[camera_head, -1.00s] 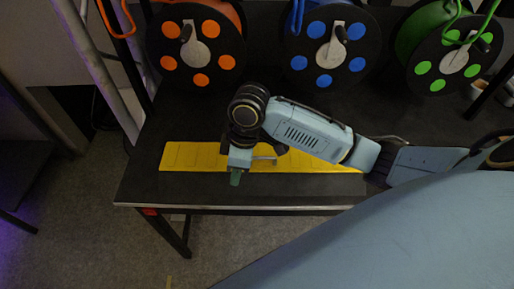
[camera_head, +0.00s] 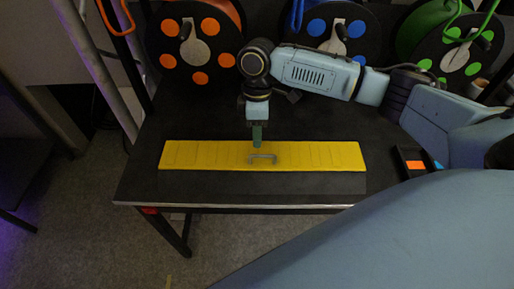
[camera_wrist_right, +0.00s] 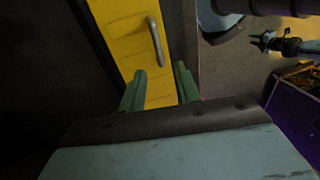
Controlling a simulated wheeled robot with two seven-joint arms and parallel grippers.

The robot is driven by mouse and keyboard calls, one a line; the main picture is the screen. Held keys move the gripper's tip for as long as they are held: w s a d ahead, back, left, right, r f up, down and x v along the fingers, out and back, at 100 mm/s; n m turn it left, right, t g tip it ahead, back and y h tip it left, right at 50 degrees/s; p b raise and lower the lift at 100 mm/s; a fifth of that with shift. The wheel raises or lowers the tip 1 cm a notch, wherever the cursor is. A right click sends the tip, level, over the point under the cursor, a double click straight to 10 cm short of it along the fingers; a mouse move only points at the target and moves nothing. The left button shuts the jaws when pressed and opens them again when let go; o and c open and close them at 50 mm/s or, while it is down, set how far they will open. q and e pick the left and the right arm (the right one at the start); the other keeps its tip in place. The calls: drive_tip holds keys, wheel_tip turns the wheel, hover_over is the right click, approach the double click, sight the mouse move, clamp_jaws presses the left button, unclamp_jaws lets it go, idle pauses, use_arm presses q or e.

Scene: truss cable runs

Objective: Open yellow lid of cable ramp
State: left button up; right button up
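The yellow lid (camera_head: 210,156) of the cable ramp lies flat and closed along the dark table, with a grey bar handle (camera_head: 262,157) near its middle. The lid also shows in the right wrist view (camera_wrist_right: 122,38), with its handle (camera_wrist_right: 156,41) ahead of the fingers. My right gripper (camera_head: 257,143) points down at the far edge of the lid, just behind and left of the handle. In the wrist view its two green fingers (camera_wrist_right: 160,88) are apart with nothing between them but the lid in the background. My left gripper is not in view.
Cable reels with orange (camera_head: 197,42), blue (camera_head: 328,42) and green (camera_head: 452,52) dots stand along the back of the table.

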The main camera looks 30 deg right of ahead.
sight(257, 155)
drive_tip(key=shift+s+a+f, duration=0.1)
drive_tip(key=shift+s+f, duration=0.05)
drive_tip(key=shift+f, duration=0.75)
drive_tip(key=shift+s+a+f, duration=0.1)
drive_tip(key=shift+s+f, duration=0.05)
drive_tip(key=shift+f, duration=0.75)
drive_tip(key=shift+s+a+f, duration=0.1)
drive_tip(key=shift+s+f, duration=0.05)
drive_tip(key=shift+f, duration=0.75)
clamp_jaws()
